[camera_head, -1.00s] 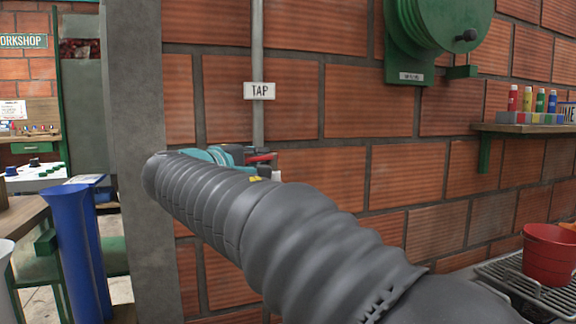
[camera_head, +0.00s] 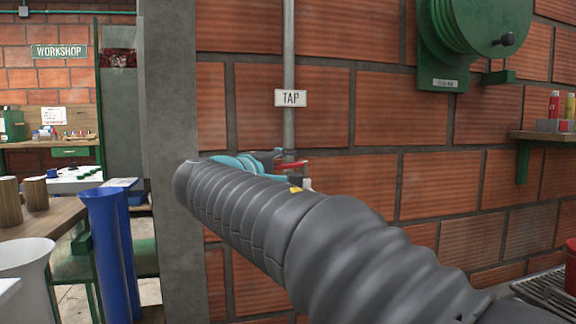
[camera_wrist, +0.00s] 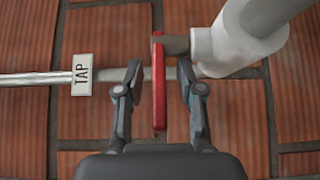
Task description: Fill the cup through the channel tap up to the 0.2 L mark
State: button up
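The tap's red lever (camera_wrist: 158,85) stands between the two fingers of my gripper (camera_wrist: 159,75) in the wrist view. The fingers are open, with a gap on each side of the lever. A white spout-like part (camera_wrist: 222,45) sits beside the lever at upper right. In the head view the red lever (camera_head: 291,165) shows just behind the end of my arm, below the TAP sign (camera_head: 291,98) on the grey pipe (camera_head: 288,40). My gripper (camera_head: 250,163) is partly hidden there by my arm. No cup with a 0.2 L mark can be made out, and the area under the tap is hidden.
A tall blue vessel (camera_head: 100,220) and a white flared vessel (camera_head: 25,258) stand at left, by a wooden table (camera_head: 60,213) with brown cups. A concrete pillar (camera_head: 168,120) is left of the tap. A green hose reel (camera_head: 475,30) and shelf (camera_head: 545,135) are at right.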

jog(key=v, duration=1.1)
dwell(6.9)
